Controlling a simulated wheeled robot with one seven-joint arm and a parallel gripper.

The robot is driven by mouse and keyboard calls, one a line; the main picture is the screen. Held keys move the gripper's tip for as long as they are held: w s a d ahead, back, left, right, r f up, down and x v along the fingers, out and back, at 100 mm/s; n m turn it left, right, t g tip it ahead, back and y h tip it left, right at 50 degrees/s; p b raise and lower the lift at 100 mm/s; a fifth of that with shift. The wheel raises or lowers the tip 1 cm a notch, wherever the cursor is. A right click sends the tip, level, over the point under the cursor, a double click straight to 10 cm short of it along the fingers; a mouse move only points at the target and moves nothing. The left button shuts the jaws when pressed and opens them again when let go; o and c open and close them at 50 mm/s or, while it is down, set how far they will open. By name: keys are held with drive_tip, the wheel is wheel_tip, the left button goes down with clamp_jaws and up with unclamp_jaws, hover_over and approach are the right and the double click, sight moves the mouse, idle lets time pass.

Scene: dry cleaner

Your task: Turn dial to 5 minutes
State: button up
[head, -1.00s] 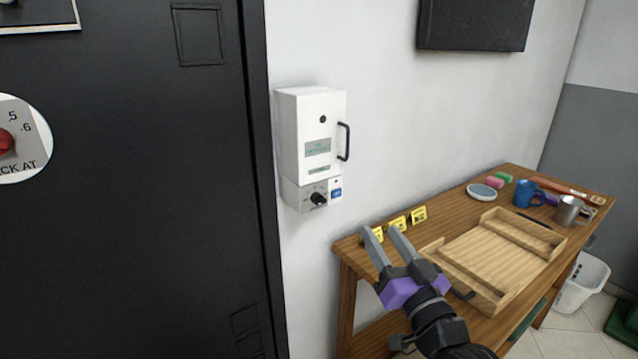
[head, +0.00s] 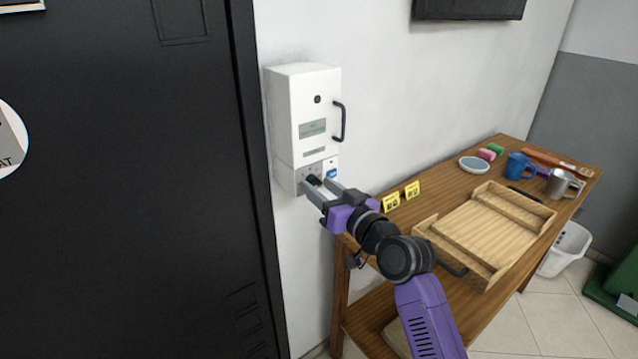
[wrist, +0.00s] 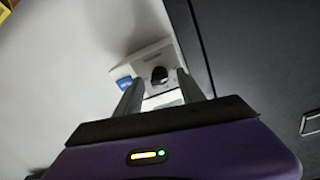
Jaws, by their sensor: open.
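The black dial (head: 314,181) is on the lower front panel of a white wall box (head: 305,115). In the wrist view the dial (wrist: 159,75) shows between and beyond my two fingers, with a blue label (wrist: 124,83) to its left. My gripper (head: 318,188) is open, with its fingertips at the panel, one on each side of the dial as seen. I cannot tell whether a finger touches the dial. The dial's markings are too small and partly hidden to read.
A wooden table (head: 367,313) stands right of the box, with yellow tags (head: 411,190), a wooden tray (head: 427,222), a blue mug (head: 519,166) and a metal mug (head: 562,183). A black door (head: 120,200) is close on the left. A black handle (head: 341,121) sticks out above the dial.

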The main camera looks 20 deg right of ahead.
drive_tip(key=shift+w+a, duration=0.15)
drive_tip(key=shift+w, duration=0.3)
drive_tip(key=shift+c, duration=0.3)
clamp_jaws()
drive_tip(key=shift+m, duration=0.4)
drive_tip(key=m+p, duration=0.1)
drive_tip(key=m, duration=0.1)
drive_tip(key=shift+r+m+p, duration=0.1)
drive_tip(key=shift+m+p, duration=1.4)
drive_tip(key=shift+m, duration=1.4)
